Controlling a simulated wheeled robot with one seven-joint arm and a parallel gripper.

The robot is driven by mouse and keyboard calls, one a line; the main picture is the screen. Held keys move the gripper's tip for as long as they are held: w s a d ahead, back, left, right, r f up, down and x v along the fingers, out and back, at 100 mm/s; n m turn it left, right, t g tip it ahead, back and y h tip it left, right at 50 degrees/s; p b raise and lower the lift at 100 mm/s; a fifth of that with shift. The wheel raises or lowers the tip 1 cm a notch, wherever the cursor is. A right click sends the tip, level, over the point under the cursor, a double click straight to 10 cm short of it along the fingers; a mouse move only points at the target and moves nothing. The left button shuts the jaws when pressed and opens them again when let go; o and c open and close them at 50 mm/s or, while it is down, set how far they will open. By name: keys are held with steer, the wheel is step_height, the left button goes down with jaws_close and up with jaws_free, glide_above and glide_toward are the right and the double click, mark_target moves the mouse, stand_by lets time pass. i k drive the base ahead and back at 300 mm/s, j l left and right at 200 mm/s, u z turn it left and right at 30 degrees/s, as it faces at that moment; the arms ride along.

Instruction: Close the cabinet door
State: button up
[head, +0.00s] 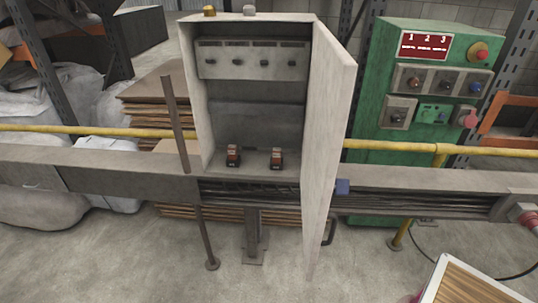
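The grey metal cabinet (205,100) stands in the middle of the head view with its front open. Its pale door (328,140) is hinged on the cabinet's right side and stands wide open, sticking out toward me. A dark handle (331,232) shows at the door's right side, low down. Inside are a panel with several knobs (250,62) and two small orange-and-black switches (233,156) (277,158) on the bottom. My gripper is not in view, and nothing of it is seen touching the door.
A grey rail (110,172) and a yellow pipe (400,147) run across beside the cabinet. A green control box (410,55) stands at the right. A white-edged box with a slatted wooden top (475,285) is at the bottom right. The concrete floor in front is clear.

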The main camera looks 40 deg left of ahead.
mark_target(334, 72)
steer(key=i+u, duration=0.1)
steer(key=u, duration=0.3)
steer(key=i+l+u, duration=0.1)
steer(key=u, duration=0.35)
steer(key=l+u, duration=0.2)
steer(key=u, duration=0.2)
steer(key=i+l+u, duration=0.1)
steer(key=u, duration=0.3)
steer(key=l+u, duration=0.2)
steer(key=u, duration=0.25)
steer(key=k+l, duration=0.2)
steer(key=k+l+z, duration=0.15)
steer(key=k, duration=0.4)
